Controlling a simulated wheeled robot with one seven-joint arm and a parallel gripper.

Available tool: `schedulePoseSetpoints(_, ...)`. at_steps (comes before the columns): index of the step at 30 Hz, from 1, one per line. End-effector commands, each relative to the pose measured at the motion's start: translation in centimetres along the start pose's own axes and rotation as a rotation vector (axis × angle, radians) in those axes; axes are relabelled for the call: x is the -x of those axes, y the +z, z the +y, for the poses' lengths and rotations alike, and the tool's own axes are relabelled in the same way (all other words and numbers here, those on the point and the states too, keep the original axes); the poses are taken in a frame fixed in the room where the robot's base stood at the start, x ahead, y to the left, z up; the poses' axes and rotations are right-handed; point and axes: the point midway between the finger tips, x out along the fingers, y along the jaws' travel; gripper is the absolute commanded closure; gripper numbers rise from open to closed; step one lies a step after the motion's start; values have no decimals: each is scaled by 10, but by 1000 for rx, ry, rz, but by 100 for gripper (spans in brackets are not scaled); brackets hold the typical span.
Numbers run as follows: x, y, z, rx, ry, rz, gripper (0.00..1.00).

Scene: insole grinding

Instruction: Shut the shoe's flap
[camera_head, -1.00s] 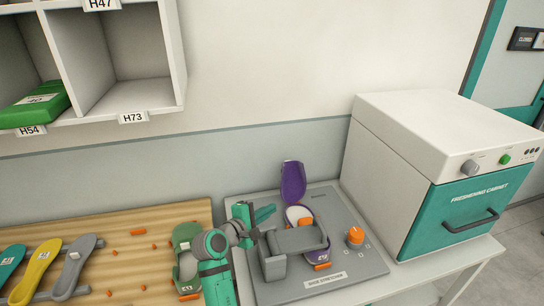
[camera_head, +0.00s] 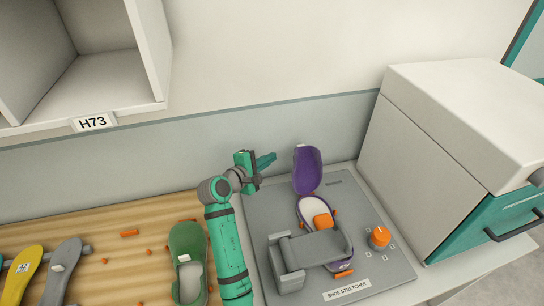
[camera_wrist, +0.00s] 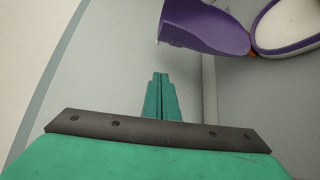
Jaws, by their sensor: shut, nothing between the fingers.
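The purple shoe (camera_head: 338,238) sits on the grey shoe stretcher (camera_head: 260,215), partly hidden by the grey clamp. Its flap (camera_head: 307,170) stands open and upright at the shoe's back end. In the wrist view the flap (camera_wrist: 205,28) is at the top, with the shoe's white and purple opening (camera_wrist: 290,27) to its right. My gripper (camera_head: 267,161) is left of the flap, with a gap between them. It also shows in the wrist view (camera_wrist: 161,80), its fingers together and empty, below and left of the flap.
An orange block (camera_head: 323,221) sits in the shoe's opening. The grey clamp (camera_head: 308,248) crosses the shoe's front. An orange knob (camera_head: 380,237) is to the right. The freshening cabinet (camera_head: 450,130) stands farther right, and a green shoe (camera_head: 188,262) lies left of my arm.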

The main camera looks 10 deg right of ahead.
Motion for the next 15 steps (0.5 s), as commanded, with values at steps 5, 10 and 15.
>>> schedulePoseSetpoints(5,-32,1,0,1,-2,-2,100)
schedulePoseSetpoints(10,-56,1,0,-1,-1,-2,100)
schedulePoseSetpoints(15,-77,2,0,-1,-2,-4,100)
